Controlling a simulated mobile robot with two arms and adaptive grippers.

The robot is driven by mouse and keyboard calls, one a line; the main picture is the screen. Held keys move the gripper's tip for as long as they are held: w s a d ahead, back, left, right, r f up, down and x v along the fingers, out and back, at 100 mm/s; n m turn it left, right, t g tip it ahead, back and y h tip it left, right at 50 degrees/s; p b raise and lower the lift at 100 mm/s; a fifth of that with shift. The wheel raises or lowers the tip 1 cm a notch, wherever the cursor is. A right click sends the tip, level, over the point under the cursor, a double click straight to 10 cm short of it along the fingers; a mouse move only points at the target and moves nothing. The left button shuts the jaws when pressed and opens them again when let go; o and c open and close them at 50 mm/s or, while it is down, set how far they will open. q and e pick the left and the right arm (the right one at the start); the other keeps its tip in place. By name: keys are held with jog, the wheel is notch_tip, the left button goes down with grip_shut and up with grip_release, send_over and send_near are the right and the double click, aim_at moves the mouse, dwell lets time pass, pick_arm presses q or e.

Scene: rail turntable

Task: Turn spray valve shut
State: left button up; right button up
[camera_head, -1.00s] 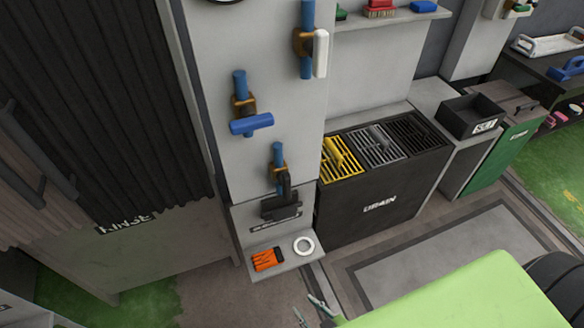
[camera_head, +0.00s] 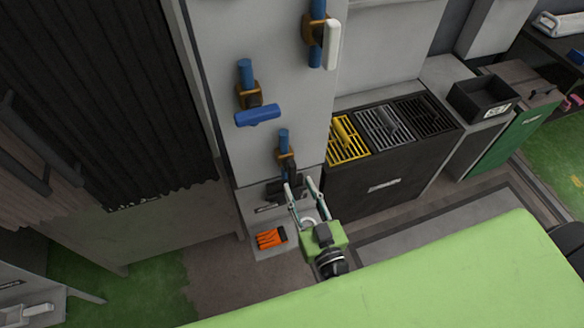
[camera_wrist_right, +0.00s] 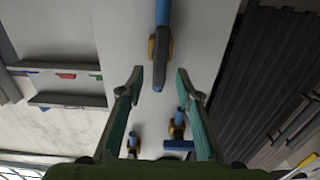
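Three lever valves on blue pipes are on the grey wall panel. The top one has a white handle (camera_head: 332,45), the middle one a blue handle (camera_head: 257,115), the lowest a black handle (camera_head: 283,188). I cannot read which is labelled spray. My right gripper (camera_head: 298,183) is open in front of the lowest valve. In the right wrist view, which is upside down, the black handle (camera_wrist_right: 159,60) points between the spread fingertips (camera_wrist_right: 159,76), with a gap on both sides. The blue handle (camera_wrist_right: 178,145) shows beyond the fingers. My left gripper is out of view.
Below the valves, a ledge (camera_head: 268,252) holds an orange item (camera_head: 271,238) and a white ring, partly hidden by my right gripper. A dark drain cabinet (camera_head: 385,187) with yellow, grey and black grates stands right. A dark corrugated curtain (camera_head: 110,100) hangs left.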

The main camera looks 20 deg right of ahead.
aim_at(294, 176)
jog(key=w, duration=0.6)
jog(key=shift+w+a+p, duration=0.1)
jog(key=shift+w+p, duration=0.15)
jog(key=shift+p, duration=0.05)
grip_shut()
